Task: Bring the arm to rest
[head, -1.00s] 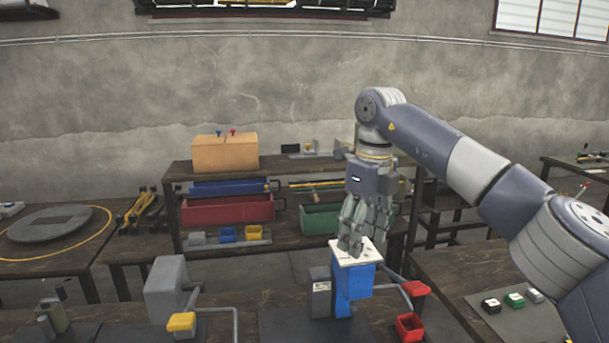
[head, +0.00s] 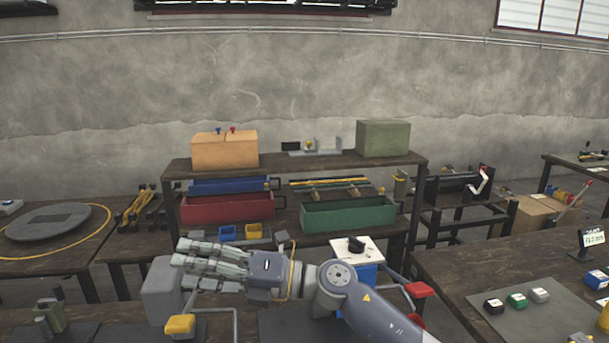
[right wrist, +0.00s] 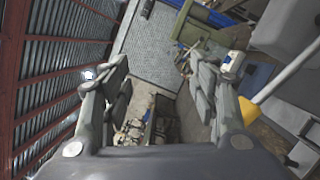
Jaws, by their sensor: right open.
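My right gripper (head: 205,257) is open and empty in the head view. It points left, in front of the shelf and close to the grey press with the yellow handle (head: 180,324). In the right wrist view the two fingers of the right gripper (right wrist: 160,90) are spread with nothing between them. The right arm lies low across the bench, partly hiding the blue press (head: 368,274) with its white top plate (head: 346,249) and red handle (head: 420,289). A small dark piece sits on the white plate. My left gripper is not in view.
Behind stands a shelf (head: 300,163) with a tan box (head: 225,151), a green box (head: 383,138), a red bin (head: 227,208) and a green bin (head: 348,214). A right-hand bench (head: 450,275) carries several small blocks. A round grey plate (head: 58,222) lies on the left table.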

